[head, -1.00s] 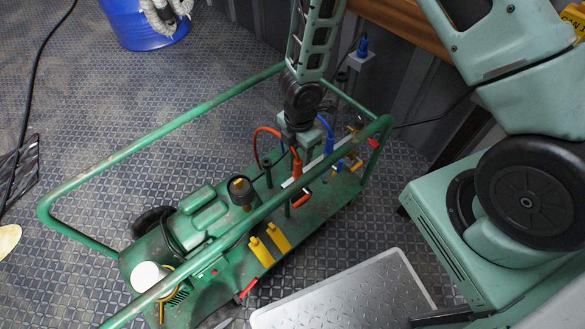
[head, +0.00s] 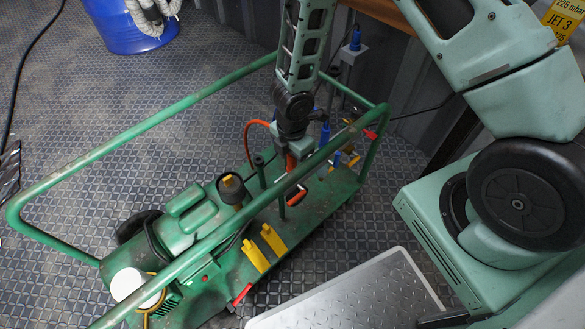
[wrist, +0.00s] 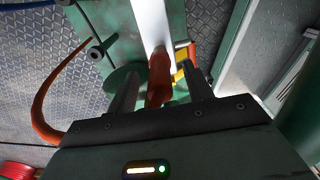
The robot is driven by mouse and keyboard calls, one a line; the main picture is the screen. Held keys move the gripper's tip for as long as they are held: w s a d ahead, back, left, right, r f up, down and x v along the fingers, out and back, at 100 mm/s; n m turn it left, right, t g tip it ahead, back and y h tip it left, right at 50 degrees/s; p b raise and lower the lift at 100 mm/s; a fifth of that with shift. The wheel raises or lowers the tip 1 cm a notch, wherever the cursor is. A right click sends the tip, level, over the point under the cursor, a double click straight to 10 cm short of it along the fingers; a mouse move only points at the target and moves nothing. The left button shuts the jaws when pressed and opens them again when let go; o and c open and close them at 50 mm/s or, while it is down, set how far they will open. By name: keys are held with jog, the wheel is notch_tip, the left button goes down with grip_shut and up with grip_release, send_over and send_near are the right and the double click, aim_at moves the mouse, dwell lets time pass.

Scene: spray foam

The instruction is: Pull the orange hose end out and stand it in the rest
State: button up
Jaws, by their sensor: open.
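The orange hose end (head: 291,162) stands upright on the green cart, with its orange hose (head: 248,135) looping to the left. My gripper (head: 291,148) is above it, pointing down, and hides its upper part. In the wrist view the orange hose end (wrist: 159,76) lies between the two dark fingers of my gripper (wrist: 160,88), which are apart with a gap on each side. Dark upright posts (head: 260,168) stand left of the hose end; I cannot tell which part is the rest.
A blue hose end (head: 324,136) stands close on the right. The cart's green frame rail (head: 230,235) runs in front of my gripper. Yellow pieces (head: 264,247) and a dark cup-topped part (head: 231,187) sit on the cart. A metal-plate platform (head: 345,295) is at front right.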

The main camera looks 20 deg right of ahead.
notch_tip(320, 180, down, 2)
jog(key=shift+b, duration=0.5)
dwell(0.8)
grip_shut()
jog(key=shift+r, duration=0.1)
jog(key=shift+r, duration=0.1)
jog(key=shift+r+p, duration=2.9)
